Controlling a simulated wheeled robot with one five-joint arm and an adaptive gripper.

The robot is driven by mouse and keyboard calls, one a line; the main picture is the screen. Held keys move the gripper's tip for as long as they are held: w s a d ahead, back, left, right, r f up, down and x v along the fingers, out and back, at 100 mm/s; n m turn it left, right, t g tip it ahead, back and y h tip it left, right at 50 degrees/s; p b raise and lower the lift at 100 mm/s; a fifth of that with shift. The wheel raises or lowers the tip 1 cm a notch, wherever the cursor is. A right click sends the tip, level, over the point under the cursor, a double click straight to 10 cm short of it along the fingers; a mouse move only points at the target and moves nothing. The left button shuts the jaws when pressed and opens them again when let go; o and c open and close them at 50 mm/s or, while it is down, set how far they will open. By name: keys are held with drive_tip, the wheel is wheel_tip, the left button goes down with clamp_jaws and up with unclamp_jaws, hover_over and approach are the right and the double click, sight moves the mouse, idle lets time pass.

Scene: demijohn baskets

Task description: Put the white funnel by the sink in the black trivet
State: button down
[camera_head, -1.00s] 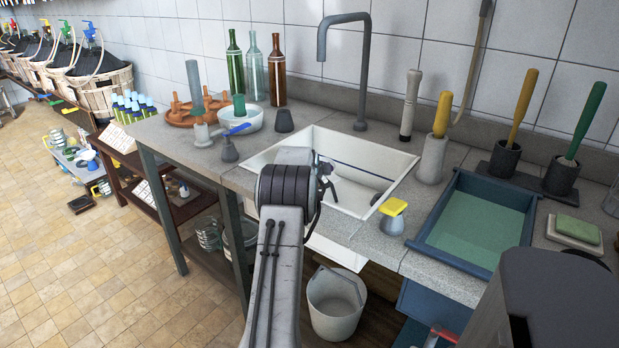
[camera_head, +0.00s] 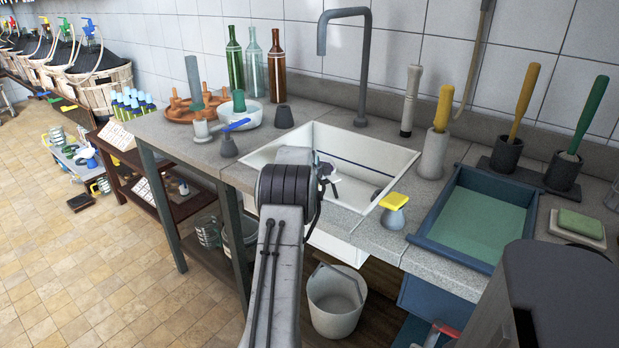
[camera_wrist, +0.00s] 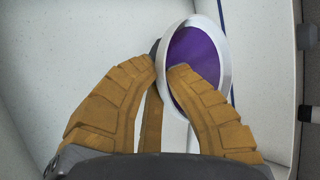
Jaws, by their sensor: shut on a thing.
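In the wrist view, my gripper (camera_wrist: 165,68) has its tan fingers closed on the edge of a round piece with a white rim and purple inside, which looks like the white funnel (camera_wrist: 200,62). Its lower part is hidden by the fingers. In the head view, my gripper (camera_head: 325,172) is over the left part of the white sink (camera_head: 395,158), with a bit of white showing beside it. A dark round edge (camera_head: 590,247) at the right, mostly hidden behind my body, may be the black trivet; I cannot tell.
The tall tap (camera_head: 364,70) rises behind the sink. Bottles and a blue-handled valve stand left.

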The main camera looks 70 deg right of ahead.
drive_tip(key=c, duration=1.3)
unclamp_jaws()
drive_tip(key=shift+c, duration=0.2)
drive_tip(key=v, duration=0.8)
drive_tip(key=shift+d, duration=0.1)
